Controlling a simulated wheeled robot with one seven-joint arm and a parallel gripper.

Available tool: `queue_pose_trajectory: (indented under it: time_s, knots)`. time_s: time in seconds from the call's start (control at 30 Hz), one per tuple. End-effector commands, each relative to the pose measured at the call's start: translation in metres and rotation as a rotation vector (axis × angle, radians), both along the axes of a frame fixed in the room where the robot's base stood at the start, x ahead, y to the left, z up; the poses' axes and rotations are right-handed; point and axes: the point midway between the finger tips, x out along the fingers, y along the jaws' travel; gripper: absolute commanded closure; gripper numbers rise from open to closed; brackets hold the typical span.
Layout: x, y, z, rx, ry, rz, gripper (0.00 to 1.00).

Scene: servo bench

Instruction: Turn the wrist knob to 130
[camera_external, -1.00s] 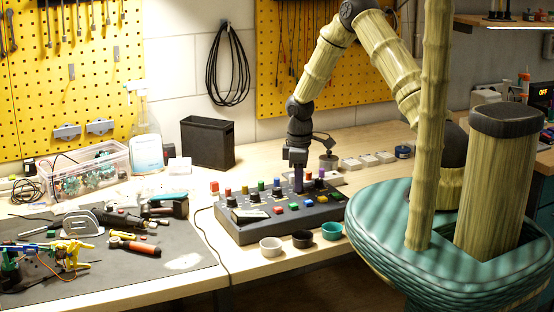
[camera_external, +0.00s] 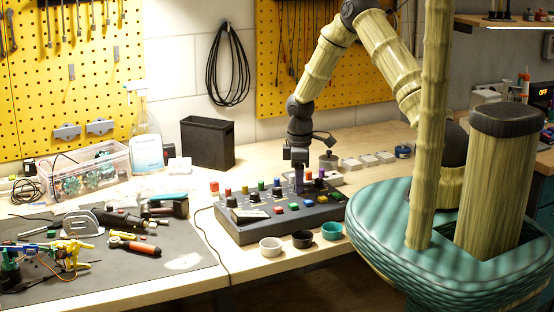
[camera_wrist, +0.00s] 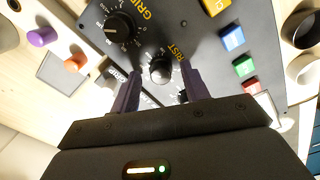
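The wrist knob (camera_wrist: 161,70) is a small round black knob beside yellow lettering, partly cut off, that reads "RIST". It sits on the dark control box (camera_external: 236,236). My gripper (camera_wrist: 162,70) is over it, with one purple finger on each side of the knob. The fingers look spread, with small gaps to the knob; I cannot tell whether either touches it. In the external view my gripper (camera_external: 299,188) points down at the box, and its fingers hide the knob. The knob's pointer and scale value are too small to read.
A larger black knob (camera_wrist: 120,27) is beside the wrist knob. Yellow, blue (camera_wrist: 232,37), green and red buttons line the panel's right side. Purple (camera_wrist: 42,36) and orange (camera_wrist: 76,62) caps stand to the left. White (camera_external: 271,246), black and teal cups stand before the box.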

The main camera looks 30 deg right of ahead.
Motion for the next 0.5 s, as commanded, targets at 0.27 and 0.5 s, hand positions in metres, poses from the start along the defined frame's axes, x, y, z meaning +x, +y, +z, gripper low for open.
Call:
queue_pose_trajectory:
  time_s: [0.27,0.5]
  knots:
    - [0.0,0.0,0.006,0.001,0.0,-0.001,0.54]
    - [0.001,0.0,0.042,0.001,-0.005,-0.002,0.54]
